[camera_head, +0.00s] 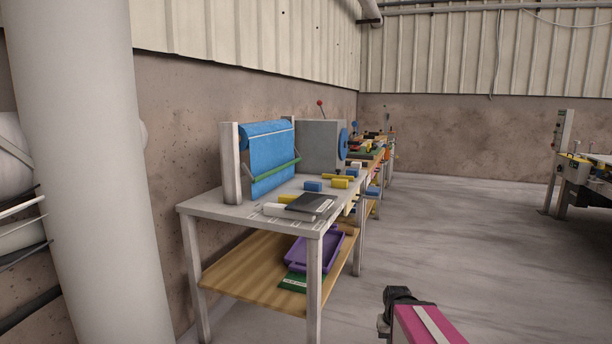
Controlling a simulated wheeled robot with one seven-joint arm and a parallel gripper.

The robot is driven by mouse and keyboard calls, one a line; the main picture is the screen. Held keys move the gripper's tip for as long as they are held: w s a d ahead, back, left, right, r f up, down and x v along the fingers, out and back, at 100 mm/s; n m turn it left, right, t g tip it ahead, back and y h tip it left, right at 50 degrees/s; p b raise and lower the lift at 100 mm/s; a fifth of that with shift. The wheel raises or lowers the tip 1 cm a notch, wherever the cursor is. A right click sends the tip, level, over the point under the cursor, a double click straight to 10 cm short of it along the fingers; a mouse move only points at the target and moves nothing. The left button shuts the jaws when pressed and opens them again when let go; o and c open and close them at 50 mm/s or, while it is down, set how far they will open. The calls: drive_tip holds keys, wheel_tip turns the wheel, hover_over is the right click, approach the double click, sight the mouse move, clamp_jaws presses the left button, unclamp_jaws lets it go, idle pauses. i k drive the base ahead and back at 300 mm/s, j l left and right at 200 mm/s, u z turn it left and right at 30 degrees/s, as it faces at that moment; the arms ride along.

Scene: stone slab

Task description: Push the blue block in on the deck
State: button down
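A blue block (313,186) lies on the grey slab top, the deck (222,205), of a work table left of centre. A second blue block (373,191) shows farther right, at or beyond the table's right edge; I cannot tell what bears it. A yellow block (340,183) is right beside the first blue block. A pink part with a white stripe and a black end, which looks like my arm, shows at the bottom right, well apart from the table. I make out no gripper fingers.
A blue sheet (271,160) hangs on a stand at the back of the deck, near a grey box (319,146). A dark flat case (311,204) lies at the front. A purple tray (313,252) is on the wooden lower shelf. The floor (450,235) right of the table is clear.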

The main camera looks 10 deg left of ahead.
sight(312, 186)
drive_tip(key=i+l+u, duration=0.2)
drive_tip(key=i+l, duration=0.25)
drive_tip(key=i+l+u, duration=0.15)
drive_tip(key=i+l, duration=0.4)
drive_tip(key=i+l+u, duration=0.2)
drive_tip(key=i+l, duration=0.2)
drive_tip(key=l, duration=0.2)
